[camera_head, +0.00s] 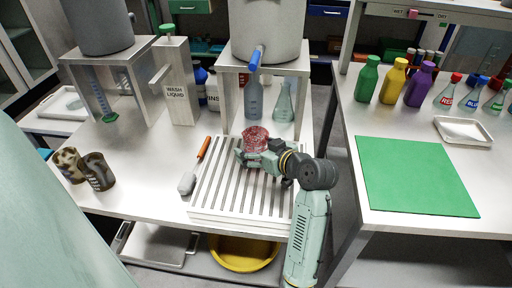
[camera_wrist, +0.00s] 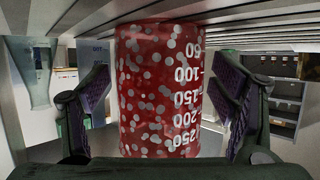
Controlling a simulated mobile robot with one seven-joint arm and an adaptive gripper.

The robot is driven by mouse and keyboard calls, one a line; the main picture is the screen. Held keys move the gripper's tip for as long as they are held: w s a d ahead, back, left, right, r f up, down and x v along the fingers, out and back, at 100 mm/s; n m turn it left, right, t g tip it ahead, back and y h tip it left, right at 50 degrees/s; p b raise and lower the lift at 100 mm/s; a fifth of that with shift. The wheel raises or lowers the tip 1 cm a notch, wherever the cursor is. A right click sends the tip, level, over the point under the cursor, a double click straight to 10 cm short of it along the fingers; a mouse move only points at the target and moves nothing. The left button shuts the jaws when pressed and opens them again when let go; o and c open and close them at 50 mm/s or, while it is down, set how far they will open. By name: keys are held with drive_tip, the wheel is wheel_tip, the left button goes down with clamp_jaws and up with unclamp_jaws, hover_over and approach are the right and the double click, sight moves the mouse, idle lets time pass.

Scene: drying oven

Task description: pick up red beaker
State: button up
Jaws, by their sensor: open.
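The red beaker (camera_head: 256,137) stands on the slatted drying rack (camera_head: 215,190) in the head view. It is red with pale spots. In the wrist view the beaker (camera_wrist: 160,90) fills the middle, with white volume numbers that read upside down relative to its rim side, which I cannot make out clearly. My gripper (camera_head: 250,155) is at the near side of the beaker. In the wrist view my gripper (camera_wrist: 160,105) is open, with one finger on each side of the beaker and a visible gap at both sides. The beaker's far side is hidden.
A brush with an orange handle (camera_head: 203,150) lies left of the rack. Two patterned cups (camera_head: 97,171) stand far left. A green mat (camera_head: 415,175) lies on the right table.

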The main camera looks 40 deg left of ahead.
sight(250, 137)
drive_tip(key=c, duration=1.4)
drive_tip(key=shift+c, duration=0.2)
drive_tip(key=shift+r, duration=0.25)
drive_tip(key=shift+r+b, duration=0.4)
drive_tip(key=shift+r, duration=1.1)
drive_tip(key=s+d, duration=0.2)
drive_tip(key=d, duration=0.1)
drive_tip(key=s+d+r, duration=0.1)
drive_tip(key=s+d, duration=0.4)
drive_tip(key=shift+s+d+r, duration=0.2)
drive_tip(key=shift+d+r, duration=0.15)
drive_tip(key=shift+d, duration=0.05)
drive_tip(key=s+d+p, duration=0.1)
drive_tip(key=p, duration=0.2)
drive_tip(key=shift+s+d+r, duration=0.15)
drive_tip(key=shift+s+d, duration=0.1)
drive_tip(key=s+d+p, duration=0.1)
drive_tip(key=p, duration=0.3)
drive_tip(key=shift+s+d+p, duration=0.1)
drive_tip(key=shift+d+p, duration=0.2)
